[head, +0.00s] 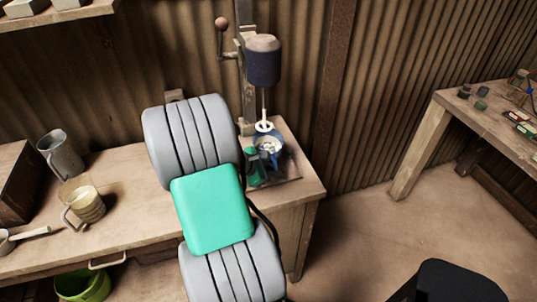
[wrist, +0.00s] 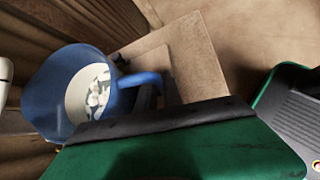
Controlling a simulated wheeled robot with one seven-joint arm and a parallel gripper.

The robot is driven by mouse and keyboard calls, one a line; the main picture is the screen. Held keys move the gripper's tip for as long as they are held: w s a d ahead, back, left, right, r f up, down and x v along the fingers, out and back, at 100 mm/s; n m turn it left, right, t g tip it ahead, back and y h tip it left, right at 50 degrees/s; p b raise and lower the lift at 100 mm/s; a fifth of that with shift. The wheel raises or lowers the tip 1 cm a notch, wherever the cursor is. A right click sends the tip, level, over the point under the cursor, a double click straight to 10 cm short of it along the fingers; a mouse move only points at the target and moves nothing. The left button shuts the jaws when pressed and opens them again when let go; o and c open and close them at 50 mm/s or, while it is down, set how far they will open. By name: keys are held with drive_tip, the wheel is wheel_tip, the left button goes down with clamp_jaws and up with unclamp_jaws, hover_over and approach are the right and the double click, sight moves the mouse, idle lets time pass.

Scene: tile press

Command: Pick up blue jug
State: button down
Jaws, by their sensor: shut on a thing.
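The blue jug (head: 268,146) is at the right end of the bench, under the press, partly hidden by my arm in the head view. In the wrist view the jug (wrist: 42,88) shows its open mouth, with a pale flower-patterned surface inside. Its blue handle (wrist: 140,79) points toward my gripper (wrist: 160,118). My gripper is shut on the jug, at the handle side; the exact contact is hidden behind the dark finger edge. In the head view only a little of my green gripper (head: 254,168) shows beside the jug.
The press (head: 263,60) stands close above and behind the jug. A grey metal jug (head: 62,155) and a beige mug (head: 88,207) stand on the bench's left. A green bucket (head: 83,286) is below. Another table (head: 455,112) is at right, with open floor between.

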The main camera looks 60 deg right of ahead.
sight(273, 161)
drive_tip(key=shift+r, duration=0.2)
idle(0.7)
drive_tip(key=shift+r, duration=0.6)
drive_tip(key=s+a, duration=1.2)
drive_tip(key=w+d+r+p, duration=0.1)
drive_tip(key=w+d, duration=0.2)
drive_tip(key=w, duration=0.1)
drive_tip(key=w+d+r+y+p, duration=0.1)
drive_tip(key=w+d, duration=0.3)
drive_tip(key=w+d+r+n+g+y+p, duration=0.1)
drive_tip(key=w+d, duration=0.3)
drive_tip(key=shift+w+d+r, duration=0.2)
drive_tip(key=shift+w+r, duration=0.05)
drive_tip(key=shift+r, duration=0.1)
drive_tip(key=shift+w+d+f, duration=0.15)
drive_tip(key=shift+f, duration=1.65)
drive_tip(key=shift+f, duration=0.15)
